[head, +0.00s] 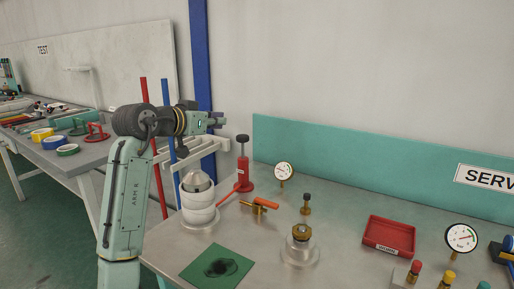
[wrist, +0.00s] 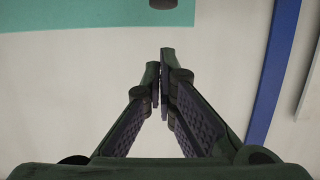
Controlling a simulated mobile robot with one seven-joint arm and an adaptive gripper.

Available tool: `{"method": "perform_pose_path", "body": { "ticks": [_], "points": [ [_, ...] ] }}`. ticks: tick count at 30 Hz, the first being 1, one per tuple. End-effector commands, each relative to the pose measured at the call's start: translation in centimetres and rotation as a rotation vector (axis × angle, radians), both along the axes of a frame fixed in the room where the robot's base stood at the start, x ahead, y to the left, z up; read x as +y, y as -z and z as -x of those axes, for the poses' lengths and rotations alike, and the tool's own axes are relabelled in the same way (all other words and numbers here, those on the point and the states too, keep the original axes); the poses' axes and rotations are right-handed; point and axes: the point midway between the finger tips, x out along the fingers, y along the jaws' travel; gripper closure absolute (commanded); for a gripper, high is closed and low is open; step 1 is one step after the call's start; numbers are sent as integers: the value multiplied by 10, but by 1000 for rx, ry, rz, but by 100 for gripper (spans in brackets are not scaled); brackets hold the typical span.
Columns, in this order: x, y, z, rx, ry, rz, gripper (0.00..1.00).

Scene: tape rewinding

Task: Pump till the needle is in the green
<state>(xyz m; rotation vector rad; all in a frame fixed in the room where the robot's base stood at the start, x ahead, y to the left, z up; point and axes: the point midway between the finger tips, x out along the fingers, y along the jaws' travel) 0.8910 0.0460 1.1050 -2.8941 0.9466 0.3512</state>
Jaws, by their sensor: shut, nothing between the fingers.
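The red hand pump (head: 244,176) stands upright at the back left of the metal bench, with its black knob (head: 242,138) raised on a thin rod. In the wrist view my gripper (wrist: 163,80) is shut and empty. A dark piece, perhaps the knob, shows at the top edge (wrist: 165,3).
A brass-topped fitting (head: 301,244), a red tray (head: 389,236), a green mat (head: 216,267) and a larger gauge (head: 461,238) share the bench. A blue post (head: 201,60) and a teal backboard (head: 370,165) stand behind.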

Motion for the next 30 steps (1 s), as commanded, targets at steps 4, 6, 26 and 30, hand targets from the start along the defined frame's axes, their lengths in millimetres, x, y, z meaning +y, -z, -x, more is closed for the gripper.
{"method": "perform_pose_path", "body": {
  "ticks": [4,6,26,30],
  "points": [
    [-1,-13,0,0,-3,-4,100],
    [-1,-18,1,2,-3,-1,100],
    [-24,-13,-29,6,-2,-1,100],
    [-42,-6,-53,6,-2,-1,100]
  ]
}}
